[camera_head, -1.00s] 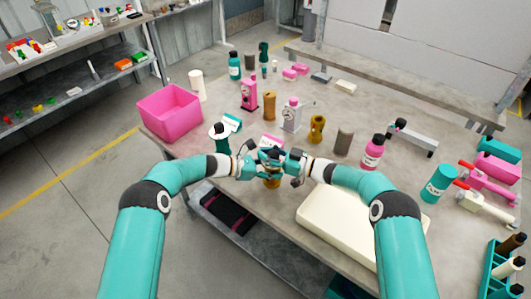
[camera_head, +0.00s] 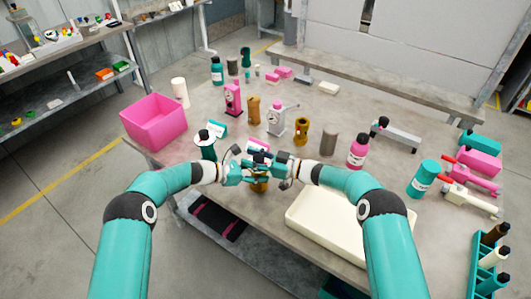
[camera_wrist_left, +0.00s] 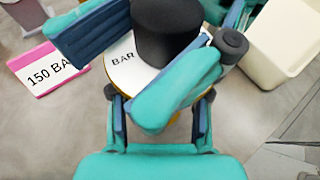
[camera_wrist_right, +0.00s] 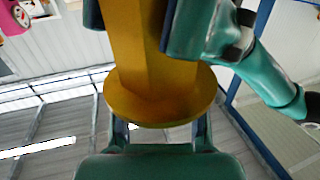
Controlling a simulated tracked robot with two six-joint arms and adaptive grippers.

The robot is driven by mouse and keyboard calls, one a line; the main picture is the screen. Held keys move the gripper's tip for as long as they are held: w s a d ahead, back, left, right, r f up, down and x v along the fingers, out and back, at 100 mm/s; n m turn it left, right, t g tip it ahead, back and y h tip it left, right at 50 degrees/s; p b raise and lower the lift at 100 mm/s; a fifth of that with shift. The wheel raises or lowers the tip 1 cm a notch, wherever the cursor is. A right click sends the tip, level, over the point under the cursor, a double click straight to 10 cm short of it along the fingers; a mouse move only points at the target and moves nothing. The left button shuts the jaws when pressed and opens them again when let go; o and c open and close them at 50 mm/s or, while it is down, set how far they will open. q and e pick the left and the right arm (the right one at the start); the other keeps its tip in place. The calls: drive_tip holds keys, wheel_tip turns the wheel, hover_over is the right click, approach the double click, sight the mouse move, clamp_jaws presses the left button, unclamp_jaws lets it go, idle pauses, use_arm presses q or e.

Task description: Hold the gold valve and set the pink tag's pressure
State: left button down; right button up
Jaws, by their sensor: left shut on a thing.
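The gold valve (camera_head: 259,185) is held at the front edge of the table, with its black knob (camera_wrist_left: 168,28) and white "BAR" dial (camera_wrist_left: 122,62) on top. My left gripper (camera_head: 240,170) is shut on the valve's gold body, which also shows in the right wrist view (camera_wrist_right: 150,45). My right gripper (camera_head: 283,164) is at the top of the valve, its fingers on either side of the knob. Whether they press on the knob is hidden. The pink tag (camera_wrist_left: 50,68), a white card with pink edges, reads "150 BA", the rest cut off. It lies on the table beyond the grippers (camera_head: 259,145).
A pink bin (camera_head: 155,122) and a teal tag (camera_head: 217,129) are at the left. A cream tray (camera_head: 325,222) lies close to my right arm.

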drive_tip(key=shift+m+t, duration=0.3)
drive_tip(key=shift+t, duration=0.2)
drive_tip(key=m+t+h, duration=0.2)
drive_tip(key=t, duration=0.1)
drive_tip(key=shift+w+m, duration=0.2)
drive_tip(key=shift+m, duration=0.1)
drive_tip(key=m+t+h, duration=0.3)
drive_tip(key=shift+w+d+t+h, duration=0.2)
drive_tip(key=shift+w+t+h, duration=0.05)
drive_tip(key=shift+t+h, duration=0.15)
drive_tip(key=m+t+h, duration=0.1)
drive_tip(key=h, duration=0.1)
drive_tip(key=m+t+h, duration=0.1)
drive_tip(key=h, duration=0.1)
drive_tip(key=m+t+h, duration=0.1)
drive_tip(key=m, duration=0.1)
drive_tip(key=shift+w+d+h, duration=0.15)
drive_tip(key=shift+d+h, duration=0.2)
drive_tip(key=shift+h, duration=0.05)
drive_tip(key=shift+d+m+h, duration=0.15)
drive_tip(key=shift+m+h, duration=0.35)
drive_tip(key=shift+h, duration=0.1)
drive_tip(key=v, duration=1.2)
drive_tip(key=w+d+r+m+y, duration=0.2)
drive_tip(key=d+r+m, duration=0.3)
drive_tip(key=r+m, duration=0.5)
drive_tip(key=shift+w+d+r+m, duration=0.2)
drive_tip(key=shift+w+r+m, duration=0.2)
drive_tip(key=shift+w+m, duration=0.35)
